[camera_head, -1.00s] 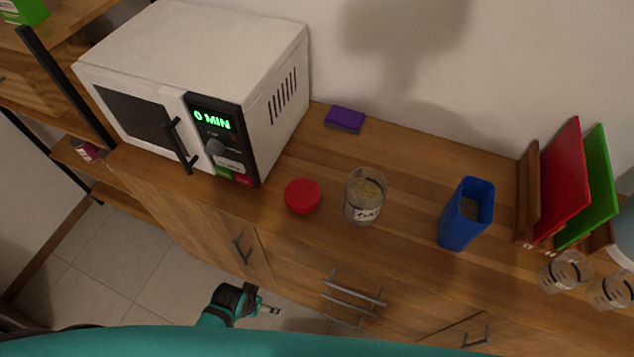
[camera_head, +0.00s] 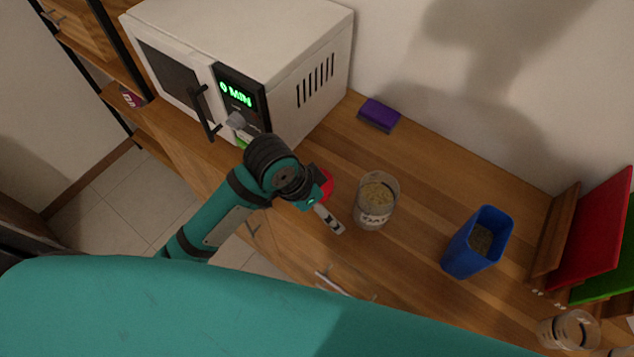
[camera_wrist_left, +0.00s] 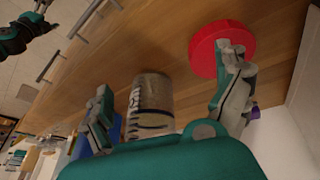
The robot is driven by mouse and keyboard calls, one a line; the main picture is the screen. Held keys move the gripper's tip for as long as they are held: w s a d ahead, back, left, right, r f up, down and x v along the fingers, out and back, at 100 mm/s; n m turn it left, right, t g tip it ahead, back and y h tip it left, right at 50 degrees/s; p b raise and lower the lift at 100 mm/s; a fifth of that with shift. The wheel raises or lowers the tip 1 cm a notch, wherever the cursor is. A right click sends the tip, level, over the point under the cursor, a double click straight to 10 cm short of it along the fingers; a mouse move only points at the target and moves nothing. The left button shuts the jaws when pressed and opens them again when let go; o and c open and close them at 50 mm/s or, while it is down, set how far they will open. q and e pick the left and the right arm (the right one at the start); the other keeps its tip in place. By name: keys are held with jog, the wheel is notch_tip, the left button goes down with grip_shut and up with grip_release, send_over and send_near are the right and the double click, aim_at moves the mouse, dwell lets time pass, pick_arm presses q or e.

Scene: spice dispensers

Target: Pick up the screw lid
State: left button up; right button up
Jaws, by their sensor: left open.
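The red screw lid (camera_head: 326,182) lies on the wooden counter, mostly hidden behind my left gripper (camera_head: 328,208) in the head view. In the left wrist view the round red lid (camera_wrist_left: 206,48) shows at the upper right, partly covered by one finger. My left gripper (camera_wrist_left: 168,78) is open and empty, its fingers wide apart above the counter. The lid is by the right finger, not centred between them. I cannot tell whether that finger touches it.
An open glass jar (camera_head: 376,203) with oats stands right of the lid; it appears between the fingers in the wrist view (camera_wrist_left: 150,98). A blue container (camera_head: 474,245) is further right. A microwave (camera_head: 240,60) stands left, a purple sponge (camera_head: 379,114) behind.

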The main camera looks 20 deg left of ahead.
pick_arm(q)
jog(key=w+a+r+m+g+y, duration=0.3)
jog(key=w+a+r+m+y, duration=0.15)
jog(key=w+r, duration=0.5)
jog(key=shift+m+h, duration=0.25)
jog(key=shift+h, duration=0.2)
jog(key=f, duration=0.3)
jog(key=s+f+p, duration=0.1)
jog(key=f, duration=0.2)
jog(key=s+f, duration=0.1)
jog(key=f, duration=0.2)
jog(key=shift+d, duration=0.15)
jog(key=shift+f+p, duration=0.3)
jog(key=shift+f, duration=0.3)
jog(key=f, duration=0.1)
jog(key=f+p, duration=0.1)
jog(key=f, duration=0.2)
jog(key=shift+w+d+f, duration=0.1)
jog(key=shift+w+d, duration=0.1)
jog(key=shift+d, duration=0.15)
jog(key=shift+f, duration=0.55)
jog(key=c, duration=1)
pick_arm(e)
jog(key=r, duration=0.2)
jog(key=d+r, duration=0.1)
jog(key=shift+w+d, duration=0.1)
jog(key=shift+w, duration=0.3)
